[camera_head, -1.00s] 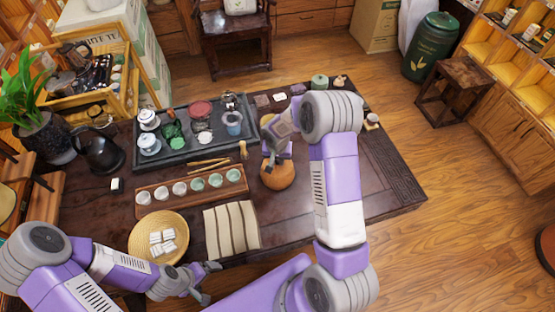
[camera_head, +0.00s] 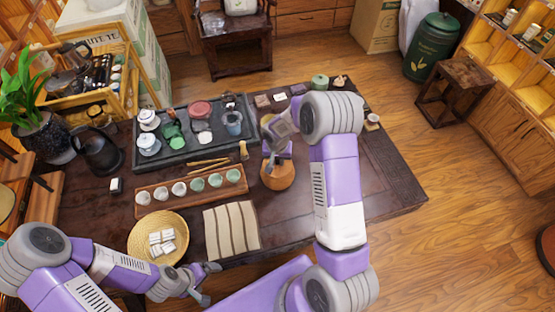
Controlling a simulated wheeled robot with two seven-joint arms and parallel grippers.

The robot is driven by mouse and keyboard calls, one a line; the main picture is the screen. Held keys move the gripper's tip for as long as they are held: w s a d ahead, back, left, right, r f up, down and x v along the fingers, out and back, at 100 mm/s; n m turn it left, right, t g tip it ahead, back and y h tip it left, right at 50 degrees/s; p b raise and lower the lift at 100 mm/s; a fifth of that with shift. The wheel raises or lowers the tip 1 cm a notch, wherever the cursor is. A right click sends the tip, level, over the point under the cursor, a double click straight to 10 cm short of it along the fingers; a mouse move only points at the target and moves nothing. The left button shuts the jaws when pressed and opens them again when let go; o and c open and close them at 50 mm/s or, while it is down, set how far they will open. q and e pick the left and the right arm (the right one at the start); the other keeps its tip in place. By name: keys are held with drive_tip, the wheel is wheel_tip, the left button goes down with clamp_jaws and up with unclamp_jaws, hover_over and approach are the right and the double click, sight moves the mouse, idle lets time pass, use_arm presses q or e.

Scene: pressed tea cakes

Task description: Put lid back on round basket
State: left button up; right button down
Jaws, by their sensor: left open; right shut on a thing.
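A small round brown basket (camera_head: 279,180) stands on the dark table right of the centre. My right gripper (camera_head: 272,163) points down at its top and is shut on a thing. I take that to be the lid, but the fingers and wrist hide most of it. I cannot tell whether the lid touches the basket's rim. My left gripper (camera_head: 209,282) is open and empty at the table's front edge, right of a shallow woven tray (camera_head: 137,238) with several small white packets (camera_head: 161,242).
A striped cloth (camera_head: 231,230) lies left of the basket. A wooden rack of cups (camera_head: 192,188) and a dark tea tray (camera_head: 175,162) with teaware stand further left. Small items line the back edge.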

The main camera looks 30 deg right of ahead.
drive_tip(key=shift+f+b, duration=0.2)
drive_tip(key=shift+b, duration=0.45)
idle(0.7)
idle(0.3)
drive_tip(key=shift+c, duration=2.1)
unclamp_jaws()
drive_tip(key=shift+r, duration=0.15)
drive_tip(key=shift+r+p, duration=2.05)
drive_tip(key=shift+r, duration=1.35)
clamp_jaws()
